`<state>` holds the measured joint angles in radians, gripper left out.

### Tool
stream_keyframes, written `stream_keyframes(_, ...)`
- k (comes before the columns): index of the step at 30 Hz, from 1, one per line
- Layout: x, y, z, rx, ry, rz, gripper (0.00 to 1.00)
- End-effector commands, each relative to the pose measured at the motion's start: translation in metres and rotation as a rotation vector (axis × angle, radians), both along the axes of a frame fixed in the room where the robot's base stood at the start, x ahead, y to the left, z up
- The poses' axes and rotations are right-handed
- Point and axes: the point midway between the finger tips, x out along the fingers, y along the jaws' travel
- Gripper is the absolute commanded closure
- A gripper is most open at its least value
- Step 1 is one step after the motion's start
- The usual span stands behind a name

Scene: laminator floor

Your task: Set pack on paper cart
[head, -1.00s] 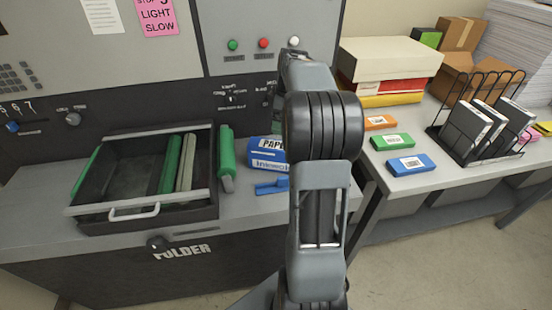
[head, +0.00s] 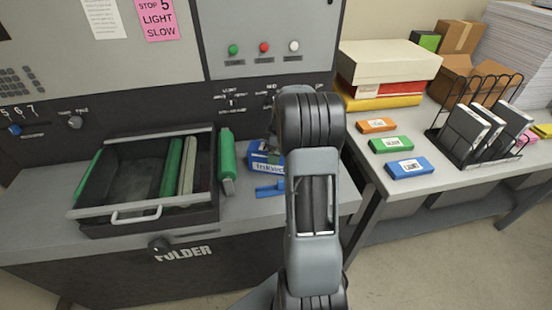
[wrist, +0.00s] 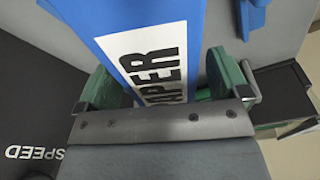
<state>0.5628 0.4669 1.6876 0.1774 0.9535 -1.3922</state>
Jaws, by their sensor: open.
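The pack (head: 266,167), a blue and white block with "Inkwell" on one side, sits on the grey folder ledge, partly hidden by my arm in the head view. In the wrist view the pack (wrist: 143,45) shows a large white label reading "PER" and lies between the two green fingers of my gripper (wrist: 160,75). The fingers are apart, one on each side of it; I cannot tell whether either touches. In the head view my arm hides most of the gripper. I cannot pick out a paper cart for certain.
A dark tray (head: 145,215) with green rollers stands left of the pack, a loose green roller (head: 227,160) between them. A small blue piece (head: 270,189) lies in front of the pack. The right table (head: 375,172) holds boxes, small coloured packs and a wire rack (head: 470,150).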

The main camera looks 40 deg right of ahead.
Motion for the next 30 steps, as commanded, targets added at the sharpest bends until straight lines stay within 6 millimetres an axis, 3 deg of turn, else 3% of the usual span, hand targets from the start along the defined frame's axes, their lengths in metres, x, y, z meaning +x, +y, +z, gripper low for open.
stream_keyframes(4, 0.0012, 0.0012, -0.0102, 0.0, 0.0, 0.0, 0.06)
stream_keyframes(12, 0.0014, 0.0012, -0.0121, -0.001, -0.001, 0.0, 0.07)
stream_keyframes(30, 0.0014, 0.001, -0.0117, -0.001, -0.001, 0.0, 0.65)
